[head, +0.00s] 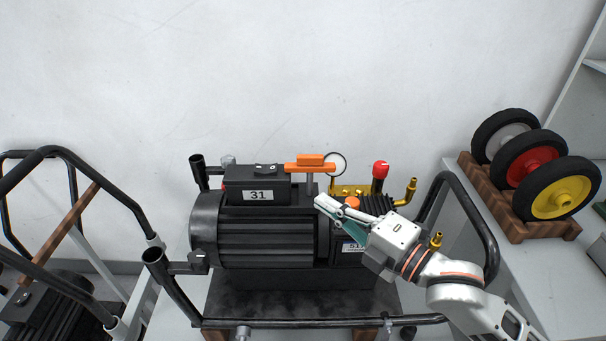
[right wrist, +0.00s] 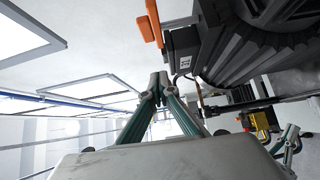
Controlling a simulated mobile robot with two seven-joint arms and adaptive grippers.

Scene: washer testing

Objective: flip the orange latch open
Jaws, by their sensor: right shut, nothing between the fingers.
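The orange latch (head: 310,164) sits on a short grey post on top of the black motor unit (head: 265,240), beside the box labelled 31. It lies roughly level in the head view. In the right wrist view the orange latch (right wrist: 151,22) is at the top, ahead of the fingertips and apart from them. My right gripper (head: 322,202) is shut and empty, just below and right of the latch, over the front of the motor unit. In the right wrist view its fingertips (right wrist: 159,82) meet. My left gripper is out of view.
A red-topped knob (head: 380,168) and a brass fitting (head: 408,192) stand right of the latch. An orange cap (head: 352,203) lies close by my right gripper. Black frame tubes surround the unit. Wheels on a wooden rack (head: 515,222) are at the right. The wall behind is bare.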

